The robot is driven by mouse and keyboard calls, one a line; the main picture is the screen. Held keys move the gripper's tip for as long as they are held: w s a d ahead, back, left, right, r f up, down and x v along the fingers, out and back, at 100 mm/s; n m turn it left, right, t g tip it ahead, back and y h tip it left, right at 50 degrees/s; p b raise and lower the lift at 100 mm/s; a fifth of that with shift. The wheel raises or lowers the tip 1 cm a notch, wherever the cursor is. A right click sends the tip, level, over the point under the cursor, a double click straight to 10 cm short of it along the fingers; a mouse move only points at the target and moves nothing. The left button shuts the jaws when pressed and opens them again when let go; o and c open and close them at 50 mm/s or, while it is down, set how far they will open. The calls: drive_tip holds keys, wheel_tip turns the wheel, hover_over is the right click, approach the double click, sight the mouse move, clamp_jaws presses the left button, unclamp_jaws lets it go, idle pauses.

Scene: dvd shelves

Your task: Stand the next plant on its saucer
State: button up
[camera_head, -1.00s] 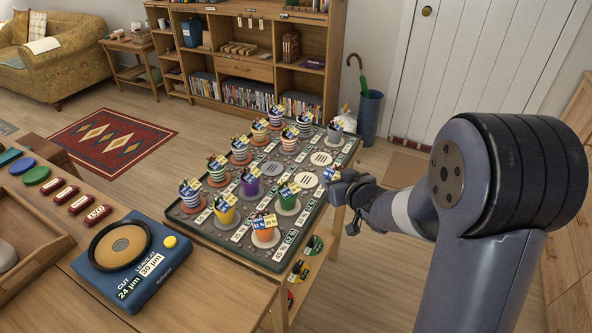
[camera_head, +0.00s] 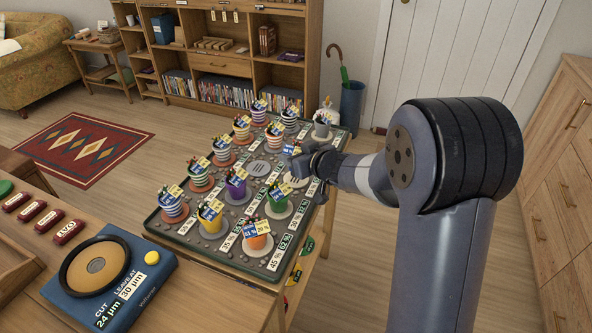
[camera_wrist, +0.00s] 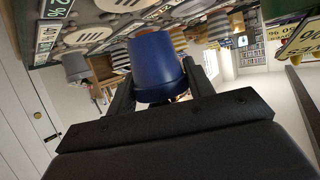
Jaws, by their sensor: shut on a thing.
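My gripper (camera_head: 303,160) is over the right side of the plant tray (camera_head: 183,236). In the wrist view its fingers (camera_wrist: 160,82) are shut on a plain blue pot (camera_wrist: 157,62). The head view mostly hides this pot behind my gripper. A bare grey saucer with dark lines (camera_head: 265,169) lies in the middle of the tray. A bare cream saucer (camera_head: 296,181) shows partly just below my gripper. A lined saucer also shows in the wrist view (camera_wrist: 88,38). I cannot tell how far the pot is above the tray.
Potted plants with labels stand close by: green (camera_head: 277,202), purple (camera_head: 236,188), yellow (camera_head: 210,219), orange (camera_head: 257,241), grey (camera_head: 321,130) and several striped ones. A blue scale (camera_head: 135,292) is on the table at left. The floor right of the tray is clear.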

drive_tip(key=shift+f+b, duration=0.55)
drive_tip(key=shift+f, duration=1.15)
drive_tip(key=shift+f, duration=0.15)
drive_tip(key=o, duration=1.1)
drive_tip(key=shift+r, duration=0.25)
drive_tip(key=p+v, duration=0.2)
drive_tip(key=v, duration=1)
drive_tip(key=shift+f+p, duration=0.1)
drive_tip(key=shift+p, duration=0.2)
